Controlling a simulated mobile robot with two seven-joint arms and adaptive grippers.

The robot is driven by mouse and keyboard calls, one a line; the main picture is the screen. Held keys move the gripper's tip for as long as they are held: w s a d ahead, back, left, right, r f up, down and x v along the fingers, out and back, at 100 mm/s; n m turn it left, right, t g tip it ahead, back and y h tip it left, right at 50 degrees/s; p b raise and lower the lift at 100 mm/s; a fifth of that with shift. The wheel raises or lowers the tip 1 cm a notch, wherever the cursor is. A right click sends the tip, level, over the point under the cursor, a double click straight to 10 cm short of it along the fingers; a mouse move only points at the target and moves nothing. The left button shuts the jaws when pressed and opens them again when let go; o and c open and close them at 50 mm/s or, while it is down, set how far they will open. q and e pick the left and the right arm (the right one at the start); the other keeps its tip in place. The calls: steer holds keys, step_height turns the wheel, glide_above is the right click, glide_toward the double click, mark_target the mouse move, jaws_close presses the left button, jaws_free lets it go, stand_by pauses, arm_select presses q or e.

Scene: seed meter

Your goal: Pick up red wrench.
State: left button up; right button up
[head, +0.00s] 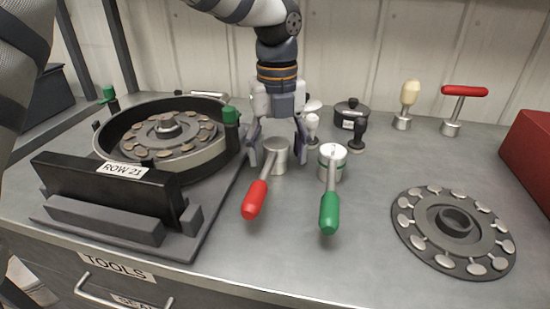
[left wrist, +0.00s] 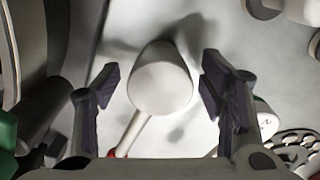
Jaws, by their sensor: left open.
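The red wrench has a red handle (head: 255,199) and a silver cylindrical head (head: 276,155). It stands on the grey worktop, its handle slanting toward the front left. My left gripper (head: 277,150) points down over the head, with one finger on each side. In the left wrist view the pale head (left wrist: 160,80) lies between the open fingers, with a visible gap on both sides. A bit of the red handle (left wrist: 117,153) shows below it. My right gripper is not in view.
A green-handled tool (head: 330,205) stands close at the right. The seed meter housing (head: 215,150) labelled ROW 21 is close at the left. A seed disc (head: 415,240) lies at the right. A red T-handled tool (head: 465,91), a cream-knobbed tool (head: 409,93) and a black pot (head: 352,110) stand behind.

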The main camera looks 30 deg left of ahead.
arm_select(q)
jaws_close()
stand_by(0.3)
